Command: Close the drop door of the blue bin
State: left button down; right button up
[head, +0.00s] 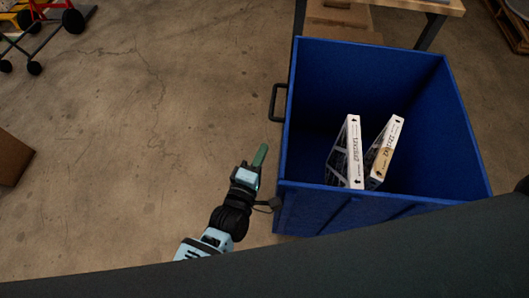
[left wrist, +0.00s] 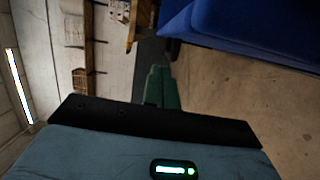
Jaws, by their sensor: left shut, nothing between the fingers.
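The blue bin (head: 360,60) stands at the right of the head view, open at the top. Its near side (head: 350,212) shows below the near rim, and my own body hides its lower part. I cannot tell from this angle whether that panel is the drop door, or how it is set. My left gripper (head: 261,156), with green fingers, is shut and empty just outside the bin's left side, near the front corner. In the left wrist view the shut fingers (left wrist: 160,88) point toward the dark gap beside the bin (left wrist: 235,30). My right gripper is not in view.
Two white filter boxes (head: 355,150) (head: 386,150) lean inside the bin. A black handle (head: 276,102) juts from its left side. A wooden table (head: 400,5) stands behind. A cart (head: 45,25) and brown box (head: 12,158) are at left; the floor between is clear.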

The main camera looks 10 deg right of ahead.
pick_arm(q)
jog(key=v, duration=1)
jog(key=shift+a, duration=0.25)
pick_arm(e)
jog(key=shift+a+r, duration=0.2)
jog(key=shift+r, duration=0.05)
pick_arm(q)
jog(key=shift+w, duration=0.1)
